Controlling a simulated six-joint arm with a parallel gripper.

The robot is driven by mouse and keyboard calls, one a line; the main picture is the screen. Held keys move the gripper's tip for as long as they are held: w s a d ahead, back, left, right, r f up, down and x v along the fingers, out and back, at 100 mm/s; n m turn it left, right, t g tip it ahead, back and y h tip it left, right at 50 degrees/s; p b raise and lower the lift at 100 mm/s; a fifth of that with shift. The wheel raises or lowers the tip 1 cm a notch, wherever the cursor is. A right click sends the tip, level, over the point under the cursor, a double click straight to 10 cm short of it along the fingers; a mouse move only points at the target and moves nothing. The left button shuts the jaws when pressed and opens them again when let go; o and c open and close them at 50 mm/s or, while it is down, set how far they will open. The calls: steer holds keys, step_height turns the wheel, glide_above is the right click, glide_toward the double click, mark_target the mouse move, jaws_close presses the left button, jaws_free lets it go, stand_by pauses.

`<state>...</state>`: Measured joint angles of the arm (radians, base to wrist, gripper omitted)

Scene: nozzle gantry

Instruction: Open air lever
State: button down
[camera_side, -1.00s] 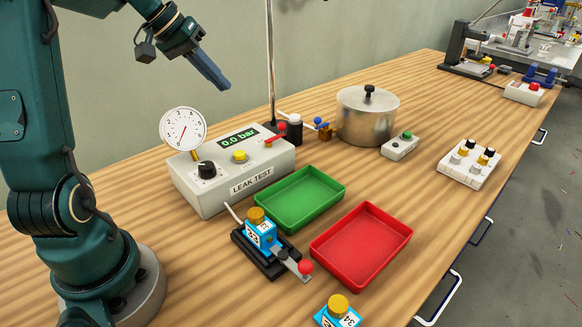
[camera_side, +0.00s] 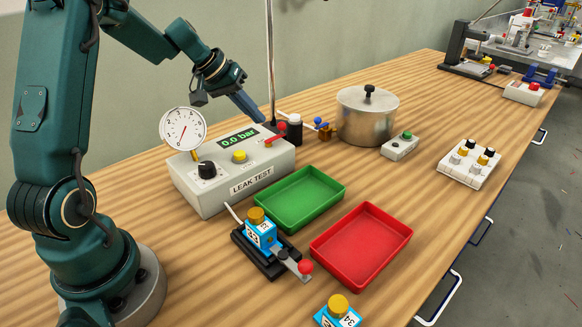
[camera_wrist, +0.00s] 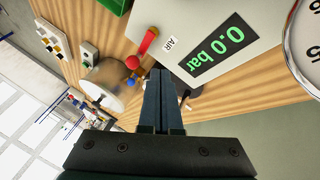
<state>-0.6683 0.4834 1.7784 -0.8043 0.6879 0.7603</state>
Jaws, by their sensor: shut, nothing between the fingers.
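The air lever (camera_side: 277,136) is a red handle on top of the right end of the grey leak test box (camera_side: 225,188). In the wrist view the red lever (camera_wrist: 146,44) sits beside the AIR label (camera_wrist: 171,43). The display (camera_wrist: 218,48) reads 0.0 bar. My gripper (camera_side: 258,117) is shut and empty, just above and behind the lever in the side view. In the wrist view my shut fingers (camera_wrist: 161,82) point toward the box edge, below the lever and apart from it as far as I can tell.
A dial gauge (camera_side: 183,130) stands on the box. A dark bottle (camera_side: 294,129), a thin metal post (camera_side: 271,60) and a steel pot (camera_side: 367,118) are close by. Green (camera_side: 333,196) and red (camera_side: 400,236) trays and a clamp fixture (camera_side: 270,262) are in front.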

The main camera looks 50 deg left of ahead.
steer(key=shift+w+d+f, duration=0.1)
steer(key=shift+w+d, duration=0.25)
steer(key=shift+d, duration=0.2)
steer(key=shift+w+d+f, duration=0.1)
steer(key=shift+w+d, duration=0.25)
steer(key=shift+d, duration=0.2)
steer(key=shift+w+m+h, duration=0.1)
steer(key=shift+m+h, duration=0.3)
steer(key=shift+m, duration=0.2)
